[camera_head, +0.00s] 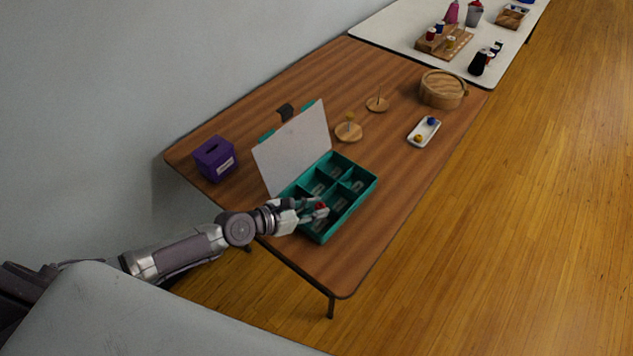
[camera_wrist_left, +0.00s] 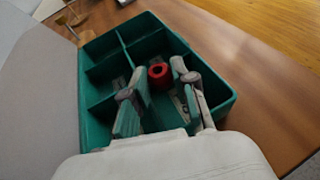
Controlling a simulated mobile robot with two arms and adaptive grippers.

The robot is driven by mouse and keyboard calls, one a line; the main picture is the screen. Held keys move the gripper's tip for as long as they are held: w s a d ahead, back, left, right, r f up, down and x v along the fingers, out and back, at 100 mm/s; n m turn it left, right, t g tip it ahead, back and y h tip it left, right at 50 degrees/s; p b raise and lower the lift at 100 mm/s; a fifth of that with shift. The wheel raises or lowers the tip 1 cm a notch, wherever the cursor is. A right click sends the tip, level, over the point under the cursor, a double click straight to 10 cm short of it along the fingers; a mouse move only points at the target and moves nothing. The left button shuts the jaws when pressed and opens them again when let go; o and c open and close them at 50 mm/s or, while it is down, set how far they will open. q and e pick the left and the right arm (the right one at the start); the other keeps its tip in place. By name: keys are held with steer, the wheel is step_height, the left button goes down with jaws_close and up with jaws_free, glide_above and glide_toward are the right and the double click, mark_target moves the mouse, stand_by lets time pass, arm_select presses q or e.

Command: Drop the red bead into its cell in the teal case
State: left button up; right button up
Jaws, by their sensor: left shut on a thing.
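The teal case (camera_head: 364,189) stands open on the wooden table, its pale lid raised on the left side. It has several cells, and small pale labels show in some. My left gripper (camera_head: 318,208) is over the near part of the case, shut on the red bead (camera_head: 321,205). In the left wrist view the red bead (camera_wrist_left: 160,76) sits between the fingertips (camera_wrist_left: 161,80), with its hole visible, over the case (camera_wrist_left: 217,107). How far the bead is above the cell floor is hard to tell. My right gripper is not in view.
A purple box (camera_head: 215,159) stands left of the lid. Behind are wooden stands (camera_head: 349,132), a white tray (camera_head: 424,133) with a blue and a yellow bead, and a round wooden box (camera_head: 442,90). The table right of the case is clear. A white table (camera_head: 400,35) stands beyond.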

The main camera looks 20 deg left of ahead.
arm_select(q)
steer(key=o, duration=0.8)
steer(key=shift+v, duration=6)
steer(key=shift+f, duration=0.1)
